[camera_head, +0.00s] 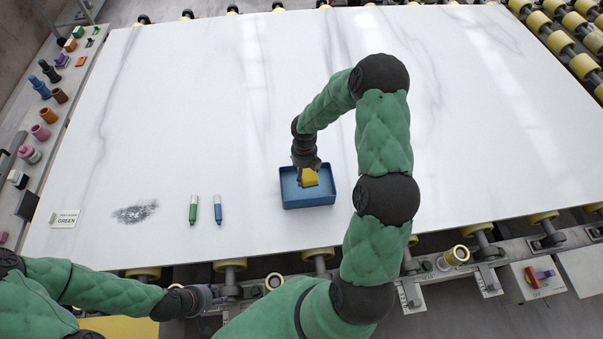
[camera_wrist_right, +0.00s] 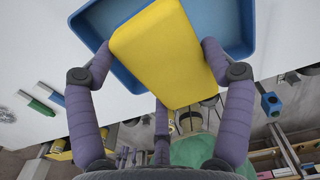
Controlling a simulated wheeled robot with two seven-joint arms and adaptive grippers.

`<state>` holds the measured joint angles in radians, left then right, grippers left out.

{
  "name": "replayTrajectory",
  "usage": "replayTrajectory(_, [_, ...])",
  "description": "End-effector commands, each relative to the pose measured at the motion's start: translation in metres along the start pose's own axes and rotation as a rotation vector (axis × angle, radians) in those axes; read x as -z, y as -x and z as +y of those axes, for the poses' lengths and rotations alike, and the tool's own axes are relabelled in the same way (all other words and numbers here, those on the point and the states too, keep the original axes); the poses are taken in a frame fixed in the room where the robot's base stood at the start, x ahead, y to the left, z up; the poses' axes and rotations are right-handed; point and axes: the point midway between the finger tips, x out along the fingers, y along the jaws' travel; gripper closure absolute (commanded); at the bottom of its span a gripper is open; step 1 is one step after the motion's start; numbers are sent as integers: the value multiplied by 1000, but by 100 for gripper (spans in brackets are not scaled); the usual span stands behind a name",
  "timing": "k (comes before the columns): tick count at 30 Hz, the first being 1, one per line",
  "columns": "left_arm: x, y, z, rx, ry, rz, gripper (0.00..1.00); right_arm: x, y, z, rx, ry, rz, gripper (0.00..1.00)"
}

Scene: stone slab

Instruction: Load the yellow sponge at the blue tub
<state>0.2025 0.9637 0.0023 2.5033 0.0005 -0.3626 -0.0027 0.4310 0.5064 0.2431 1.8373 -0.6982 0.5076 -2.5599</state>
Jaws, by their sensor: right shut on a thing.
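The yellow sponge (camera_head: 309,177) is in my right gripper (camera_head: 306,174), within the outline of the blue tub (camera_head: 308,201) in the head view. In the right wrist view the sponge (camera_wrist_right: 165,60) is gripped between the purple fingers of my right gripper (camera_wrist_right: 160,75), with the tub (camera_wrist_right: 240,25) behind it. I cannot tell whether the sponge touches the tub floor. My left gripper (camera_head: 215,298) is low at the left, by the slab's front edge, away from the tub. Its fingers are too small and unclear to read.
The white stone slab (camera_head: 420,130) is mostly bare. A green marker (camera_head: 193,210) and a blue marker (camera_head: 218,210) lie left of the tub, near a dark scribbled patch (camera_head: 136,212) and a label card (camera_head: 64,218). Yellow rollers (camera_head: 562,42) line the edges. Small coloured items stand at the left.

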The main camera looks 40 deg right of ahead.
Motion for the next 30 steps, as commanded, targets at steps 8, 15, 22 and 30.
replayTrajectory(8, [0,-21,-8,0,0,-1,60,0,-21,0,0,-1,0,45])
replayTrajectory(15, [2,-44,-16,0,0,0,60,0,-44,0,0,-1,0,45])
replayTrajectory(22, [2,-58,-21,0,0,0,60,0,-57,0,0,-1,0,45])
replayTrajectory(30, [2,-58,-21,0,0,0,60,0,-57,0,0,-1,-1,45])
